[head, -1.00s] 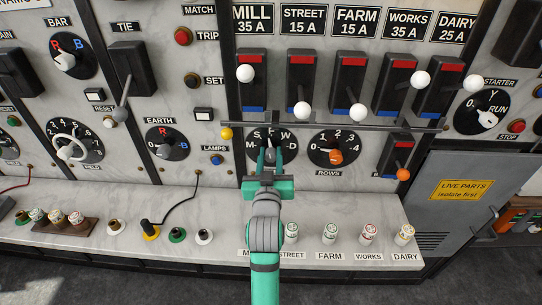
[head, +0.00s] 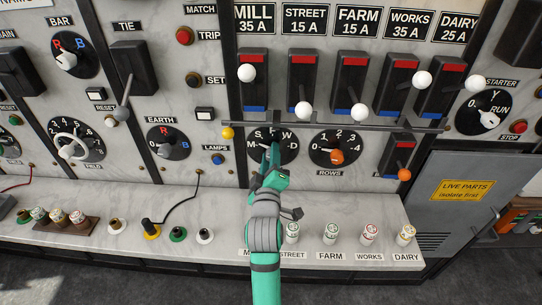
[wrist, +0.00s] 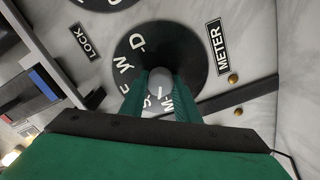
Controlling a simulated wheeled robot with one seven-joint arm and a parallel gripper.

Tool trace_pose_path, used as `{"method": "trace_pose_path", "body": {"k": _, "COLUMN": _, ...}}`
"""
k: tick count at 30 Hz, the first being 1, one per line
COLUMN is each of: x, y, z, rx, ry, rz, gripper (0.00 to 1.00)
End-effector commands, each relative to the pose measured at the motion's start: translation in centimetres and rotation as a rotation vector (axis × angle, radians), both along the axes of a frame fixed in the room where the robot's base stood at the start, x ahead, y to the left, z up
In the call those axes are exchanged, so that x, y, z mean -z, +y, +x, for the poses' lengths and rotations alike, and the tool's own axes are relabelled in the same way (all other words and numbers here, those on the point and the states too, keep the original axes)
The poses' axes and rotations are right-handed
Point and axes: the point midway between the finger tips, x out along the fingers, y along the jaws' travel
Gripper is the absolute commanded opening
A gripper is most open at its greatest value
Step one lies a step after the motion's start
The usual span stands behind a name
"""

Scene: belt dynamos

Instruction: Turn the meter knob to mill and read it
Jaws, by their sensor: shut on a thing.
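The meter knob (wrist: 159,80) is a round grey knob at the centre of a black dial (wrist: 192,55), lettered M, S, F, W, D around its edge and labelled METER. In the head view the dial (head: 287,152) sits below the MILL and STREET switches. My green gripper (head: 271,156) is shut on the knob; its fingers (wrist: 161,95) show on both sides of it in the wrist view. A small white mark on the knob faces the S and M side, but I cannot tell which exactly. The gripper hides part of the dial, and no meter face shows.
The ROWS knob (head: 334,148) is close on the right. A rail (head: 330,125) runs just above the dial, with a yellow ball (head: 227,133) at its left end. White-topped fuses (head: 331,233) stand on the marble ledge below.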

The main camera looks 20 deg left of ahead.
Motion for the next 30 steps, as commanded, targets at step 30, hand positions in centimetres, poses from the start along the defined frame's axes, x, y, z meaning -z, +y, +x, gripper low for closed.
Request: {"method": "trace_pose_path", "body": {"k": 30, "x": 0.30, "y": 0.05, "z": -0.04, "rx": 0.000, "ry": -0.084, "rz": -0.304, "gripper": 0.06}}
